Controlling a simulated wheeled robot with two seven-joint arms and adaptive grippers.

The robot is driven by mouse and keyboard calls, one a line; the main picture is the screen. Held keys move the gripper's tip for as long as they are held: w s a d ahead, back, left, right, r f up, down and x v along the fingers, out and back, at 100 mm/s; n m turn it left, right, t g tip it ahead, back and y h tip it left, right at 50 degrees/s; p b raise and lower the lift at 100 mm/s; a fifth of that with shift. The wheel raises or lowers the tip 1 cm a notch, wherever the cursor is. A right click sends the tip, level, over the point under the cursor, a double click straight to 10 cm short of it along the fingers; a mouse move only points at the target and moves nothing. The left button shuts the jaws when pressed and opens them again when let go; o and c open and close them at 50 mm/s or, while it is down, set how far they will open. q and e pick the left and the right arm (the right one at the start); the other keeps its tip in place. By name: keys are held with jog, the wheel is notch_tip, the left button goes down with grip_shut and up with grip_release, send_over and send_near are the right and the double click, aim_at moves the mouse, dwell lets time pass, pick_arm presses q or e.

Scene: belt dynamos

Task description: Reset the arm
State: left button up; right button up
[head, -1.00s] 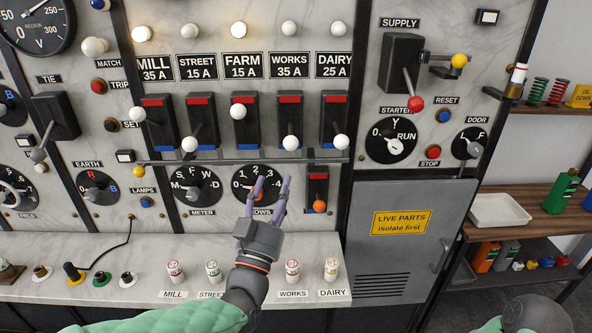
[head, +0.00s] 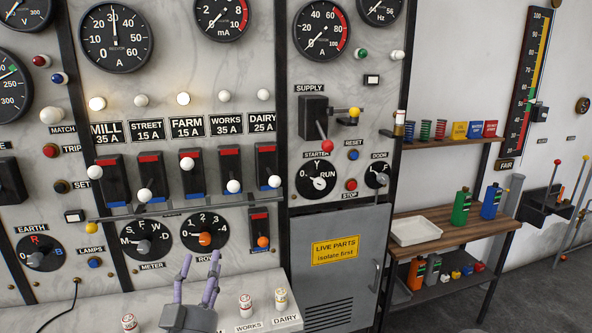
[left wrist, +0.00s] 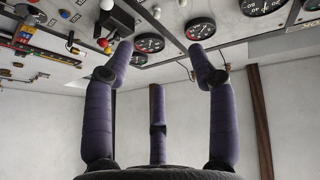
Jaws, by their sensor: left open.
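My left gripper (head: 200,278) is at the lower middle of the head view, in front of the panel and above the white ledge (head: 85,318). Its purple fingers point up and stand apart with nothing between them. It is just below the rotary selector with the orange knob (head: 205,239). In the left wrist view the open fingers (left wrist: 160,65) also hold nothing, and the panel's dials appear beyond them. My right gripper is not in the head view.
A row of levers with white knobs (head: 233,186) fills the panel. The supply lever's red knob (head: 327,146) hangs down. A grey cabinet with a yellow sign (head: 335,251) is to the right. Fuse holders (head: 246,306) stand on the ledge. Shelves with a white tray (head: 388,236) stand further right.

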pick_arm(q)
jog(key=w+d+f+g+h, duration=0.1)
jog(key=w+f+g, duration=0.2)
jog(key=f, duration=0.5)
jog(key=w+d+f+g, duration=0.1)
jog(key=w+f+g, duration=0.15)
jog(key=f, duration=0.65)
notch_tip(320, 180, down, 20)
jog(key=s+d+f+n+g+h, duration=0.1)
jog(key=s+d+g, duration=0.1)
jog(key=g, duration=0.4)
jog(key=s+d+f+n+g+h, duration=0.1)
jog(key=s+d+f+n+g, duration=0.2)
jog(key=s+f+g, duration=0.8)
jog(key=s+f, duration=1.2)
jog(key=f, duration=0.1)
jog(key=shift+d+n+h, duration=0.25)
jog(key=shift+n+h, duration=0.05)
jog(key=shift+n, duration=0.1)
